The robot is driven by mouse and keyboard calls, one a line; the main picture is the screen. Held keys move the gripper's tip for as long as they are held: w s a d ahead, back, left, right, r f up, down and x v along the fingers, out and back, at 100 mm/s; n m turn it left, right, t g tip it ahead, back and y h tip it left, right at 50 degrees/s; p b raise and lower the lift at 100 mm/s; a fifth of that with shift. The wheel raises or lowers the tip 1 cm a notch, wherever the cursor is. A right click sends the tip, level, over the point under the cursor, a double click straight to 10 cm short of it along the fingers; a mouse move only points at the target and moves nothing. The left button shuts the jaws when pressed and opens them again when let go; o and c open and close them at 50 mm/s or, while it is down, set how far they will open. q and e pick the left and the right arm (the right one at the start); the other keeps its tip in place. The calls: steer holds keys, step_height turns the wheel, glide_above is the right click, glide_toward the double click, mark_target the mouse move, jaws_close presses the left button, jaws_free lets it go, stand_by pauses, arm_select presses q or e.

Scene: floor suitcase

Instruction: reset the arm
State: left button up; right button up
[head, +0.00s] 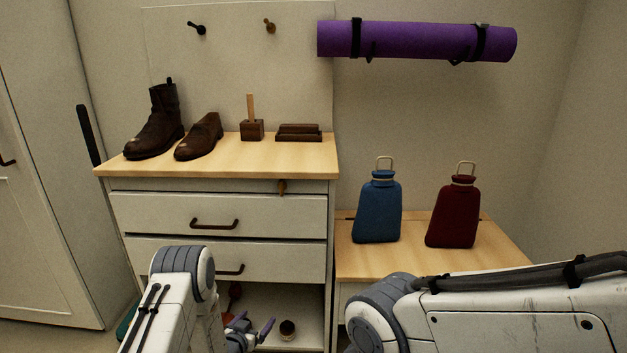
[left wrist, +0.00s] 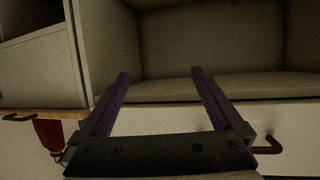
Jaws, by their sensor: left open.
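My left gripper (head: 254,325) is low in the head view, in front of the open compartment under the drawers. In the left wrist view its two purple-grey fingers (left wrist: 160,74) stand wide apart with nothing between them. They point toward an open, empty-looking part of the cabinet (left wrist: 210,86). My left arm is bent, with its elbow in front of the lower drawer. My right arm crosses the lower right of the head view; its gripper is out of the picture.
A blue bottle (head: 377,212) and a dark red bottle (head: 453,215) stand on the lower table (head: 415,260). A small dark jar (head: 287,328) sits in the compartment. A purple roll (head: 418,40) hangs above.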

arm_select(q)
steer(key=shift+s+a+r+p, duration=0.15)
steer(key=shift+r+p, duration=0.35)
steer(key=shift+r, duration=1.05)
